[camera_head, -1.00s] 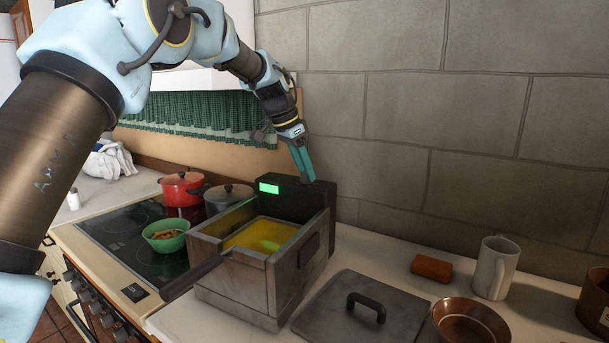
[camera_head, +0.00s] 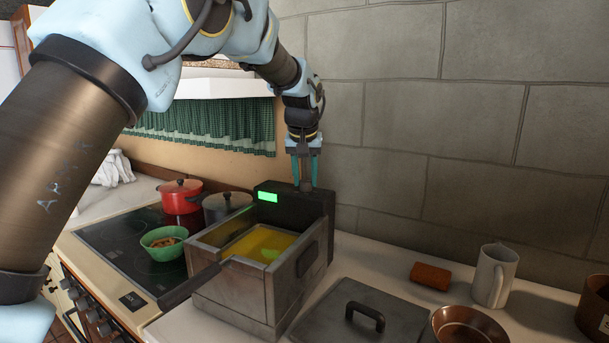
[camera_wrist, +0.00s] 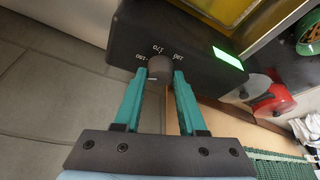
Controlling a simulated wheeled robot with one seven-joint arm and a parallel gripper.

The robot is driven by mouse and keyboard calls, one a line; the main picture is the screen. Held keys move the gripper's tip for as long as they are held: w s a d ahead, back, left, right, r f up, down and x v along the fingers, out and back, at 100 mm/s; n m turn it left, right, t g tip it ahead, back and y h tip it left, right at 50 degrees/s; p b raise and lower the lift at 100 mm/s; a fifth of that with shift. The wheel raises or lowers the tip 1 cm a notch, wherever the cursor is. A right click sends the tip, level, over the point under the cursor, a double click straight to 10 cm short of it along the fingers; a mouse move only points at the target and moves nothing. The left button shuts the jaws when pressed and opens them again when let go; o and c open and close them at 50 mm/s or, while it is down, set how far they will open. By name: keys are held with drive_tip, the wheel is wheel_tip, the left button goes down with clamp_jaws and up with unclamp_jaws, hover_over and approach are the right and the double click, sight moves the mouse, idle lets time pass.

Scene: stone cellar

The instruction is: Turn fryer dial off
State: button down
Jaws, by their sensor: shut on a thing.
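The fryer (camera_head: 228,291) is a grey metal box of yellow oil on the counter, with a black control unit (camera_head: 290,206) at its back and a lit green display (camera_head: 268,197). The dial (camera_wrist: 159,69) is a dark round knob on top of that unit, with printed numbers around it in the wrist view. My gripper (camera_head: 305,184) points straight down above the unit. Its teal fingers (camera_wrist: 159,78) are shut on the dial, one on each side. In the head view the dial is largely hidden between the fingertips.
A black hob (camera_head: 125,240) left of the fryer holds a red pot (camera_head: 181,202), a dark pot (camera_head: 215,210) and a green bowl (camera_head: 160,246). The fryer handle (camera_head: 190,286) juts out front left. A lid (camera_head: 350,325), sponge (camera_head: 430,276) and mug (camera_head: 493,277) lie to the right. A stone wall (camera_head: 420,120) stands behind.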

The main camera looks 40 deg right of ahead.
drive_tip(key=n, duration=0.1)
drive_tip(key=n+t+y+p, duration=0.1)
drive_tip(key=n, duration=0.1)
drive_tip(key=shift+s+d+r+n, duration=0.1)
drive_tip(key=shift+d+n, duration=0.05)
drive_tip(key=shift+n, duration=0.15)
drive_tip(key=n+p, duration=0.1)
drive_tip(key=n+y+p, duration=0.1)
drive_tip(key=n, duration=0.1)
drive_tip(key=shift+d+n+t+y, duration=0.1)
drive_tip(key=shift+n+t+y, duration=0.2)
drive_tip(key=n+p, duration=0.1)
drive_tip(key=n, duration=0.1)
drive_tip(key=n+y+p, duration=0.1)
drive_tip(key=n, duration=0.1)
drive_tip(key=shift+d+y+p, duration=0.1)
drive_tip(key=shift+y+p, duration=0.2)
drive_tip(key=shift+p, duration=0.1)
drive_tip(key=shift+n+y+p, duration=0.4)
drive_tip(key=shift+n+p, duration=0.3)
drive_tip(key=shift+n, duration=0.5)
drive_tip(key=shift+c, duration=2.4)
unclamp_jaws()
